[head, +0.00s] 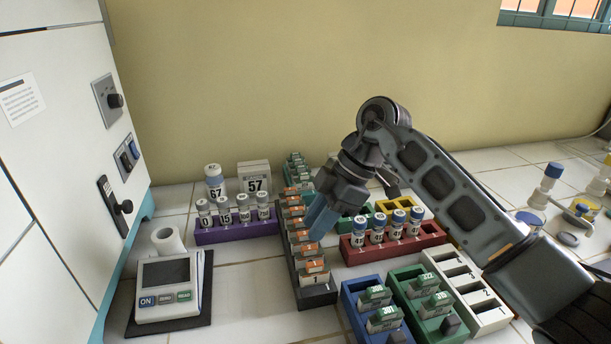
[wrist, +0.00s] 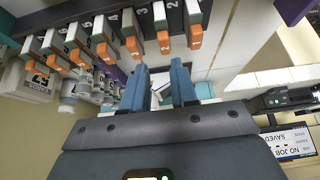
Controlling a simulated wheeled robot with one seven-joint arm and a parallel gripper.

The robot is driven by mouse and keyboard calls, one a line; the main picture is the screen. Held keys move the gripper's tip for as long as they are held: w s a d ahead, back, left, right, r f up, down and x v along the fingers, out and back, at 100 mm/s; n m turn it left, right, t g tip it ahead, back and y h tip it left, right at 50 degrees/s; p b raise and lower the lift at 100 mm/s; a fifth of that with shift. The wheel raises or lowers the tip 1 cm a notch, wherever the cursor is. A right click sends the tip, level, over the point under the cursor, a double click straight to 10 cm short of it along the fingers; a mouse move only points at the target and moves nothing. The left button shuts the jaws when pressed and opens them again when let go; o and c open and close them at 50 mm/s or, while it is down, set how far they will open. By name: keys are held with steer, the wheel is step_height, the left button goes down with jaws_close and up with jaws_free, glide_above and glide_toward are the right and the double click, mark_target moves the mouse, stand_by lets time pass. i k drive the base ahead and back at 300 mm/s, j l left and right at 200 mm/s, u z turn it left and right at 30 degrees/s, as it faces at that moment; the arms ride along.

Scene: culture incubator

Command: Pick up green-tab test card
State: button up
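My gripper (head: 318,222) has two blue fingers and hangs over the right side of a dark rack (head: 318,297) of numbered orange-tab cards (head: 312,266). In the wrist view the fingers (wrist: 160,72) are apart, with no card clearly held between them. Cards with green tabs stand in a blue rack (head: 352,311) at the front, such as this green-tab card (head: 384,318). Others stand in a green rack (head: 405,297), including this one (head: 436,304). More green-topped cards (head: 296,165) stand at the back. My arm partly hides the racks behind it.
A purple rack (head: 237,232) of vials stands left, a red rack (head: 360,256) of blue-capped vials right. A white numbered rack (head: 472,300) lies beside my arm. A small device (head: 168,284) with buttons sits front left, near the incubator (head: 50,130). Bare tiles (head: 255,290) show front left.

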mark_target(304, 182)
steer(key=i, duration=0.9)
